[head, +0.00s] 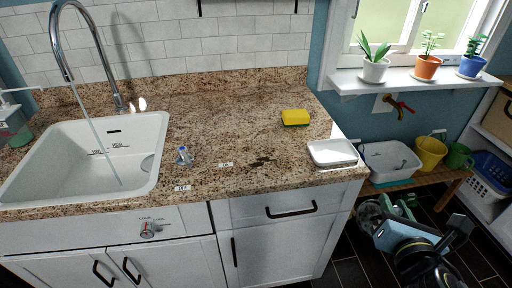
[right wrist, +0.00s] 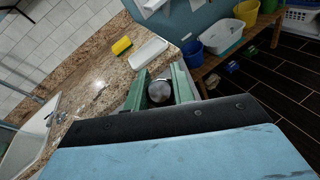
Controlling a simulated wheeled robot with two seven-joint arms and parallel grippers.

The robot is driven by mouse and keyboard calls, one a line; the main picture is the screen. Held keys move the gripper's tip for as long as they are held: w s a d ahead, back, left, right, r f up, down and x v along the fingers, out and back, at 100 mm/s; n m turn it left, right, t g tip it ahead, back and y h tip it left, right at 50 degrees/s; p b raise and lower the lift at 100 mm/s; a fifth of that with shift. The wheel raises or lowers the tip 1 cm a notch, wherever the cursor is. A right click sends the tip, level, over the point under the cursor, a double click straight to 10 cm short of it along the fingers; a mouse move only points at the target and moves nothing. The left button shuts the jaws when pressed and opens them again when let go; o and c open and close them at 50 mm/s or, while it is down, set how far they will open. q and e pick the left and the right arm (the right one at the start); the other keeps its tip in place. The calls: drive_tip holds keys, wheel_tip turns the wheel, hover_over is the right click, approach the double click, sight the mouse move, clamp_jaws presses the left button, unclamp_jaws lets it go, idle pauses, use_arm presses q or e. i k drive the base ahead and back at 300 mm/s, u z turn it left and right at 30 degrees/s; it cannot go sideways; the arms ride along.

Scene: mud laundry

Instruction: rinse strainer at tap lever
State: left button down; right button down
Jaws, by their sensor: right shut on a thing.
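A round metal piece, which looks like the strainer (right wrist: 160,91), sits between the two green fingers of my right gripper (right wrist: 160,84) in the right wrist view. My right gripper (head: 392,208) is shut on it, low in front of the counter's right end in the head view. There the metal piece (head: 369,214) shows small and dark at the fingers. The tall chrome tap (head: 62,60) stands behind the white sink (head: 150,140) at the left, with a thin stream running into the basin. A wall tap with a red lever (head: 402,106) is under the windowsill. My left gripper is not in view.
A yellow sponge (head: 295,117) and a white dish (head: 333,152) stand on the speckled counter (head: 220,120). A white basin (head: 390,162) and yellow bucket (head: 430,153) stand on a wooden bench at right.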

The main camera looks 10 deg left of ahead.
sight(182, 151)
drive_tip(key=z, duration=1.3)
drive_tip(key=k, duration=1.25)
drive_tip(key=u, duration=1.35)
drive_tip(key=i, duration=0.9)
